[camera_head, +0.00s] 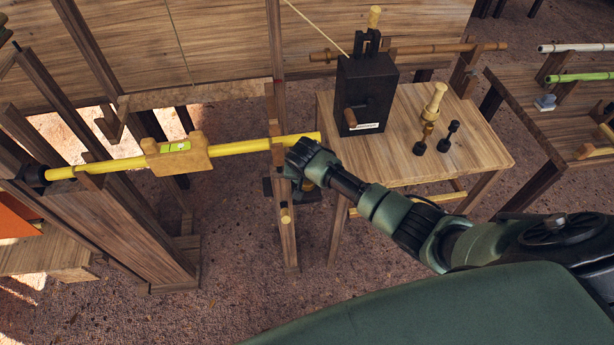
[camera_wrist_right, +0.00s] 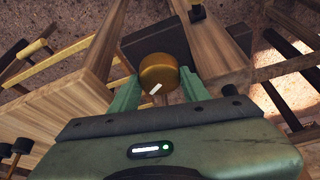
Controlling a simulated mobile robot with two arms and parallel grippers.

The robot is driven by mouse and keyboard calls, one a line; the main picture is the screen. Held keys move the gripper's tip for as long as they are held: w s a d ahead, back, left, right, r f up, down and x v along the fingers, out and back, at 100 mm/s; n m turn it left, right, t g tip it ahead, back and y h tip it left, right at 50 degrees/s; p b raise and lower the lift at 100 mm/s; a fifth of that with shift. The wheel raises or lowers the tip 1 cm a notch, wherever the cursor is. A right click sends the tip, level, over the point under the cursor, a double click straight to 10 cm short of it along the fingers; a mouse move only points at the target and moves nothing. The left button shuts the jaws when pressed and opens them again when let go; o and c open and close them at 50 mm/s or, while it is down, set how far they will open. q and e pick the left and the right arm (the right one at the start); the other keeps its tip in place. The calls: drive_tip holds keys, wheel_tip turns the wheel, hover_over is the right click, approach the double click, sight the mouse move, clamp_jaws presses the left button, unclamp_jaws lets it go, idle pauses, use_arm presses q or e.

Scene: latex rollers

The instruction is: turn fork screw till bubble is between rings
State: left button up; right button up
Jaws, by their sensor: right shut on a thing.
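A yellow roller (camera_head: 235,147) lies across from the left stand to a wooden fork post (camera_head: 277,158). A wooden level block (camera_head: 180,158) sits on it, with a yellow-green vial (camera_head: 176,146) on top. The bubble and rings are too small to tell their relation. My right gripper (camera_head: 296,168) is at the fork post, just below the roller's right end. In the right wrist view its fingers are shut on a round brass screw knob (camera_wrist_right: 158,70) with a white mark. The screw's shaft is hidden. My left gripper is not in view.
A small wooden table (camera_head: 470,155) stands right of the fork, carrying a black box (camera_head: 366,85) with a crank and several turned pieces. Another rack with rollers (camera_head: 580,78) is at far right. Open floor (camera_head: 235,270) lies in front.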

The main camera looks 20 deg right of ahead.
drive_tip(key=shift+w, duration=0.1)
idle(0.4)
drive_tip(key=o, duration=1.4)
drive_tip(key=shift+c, duration=0.2)
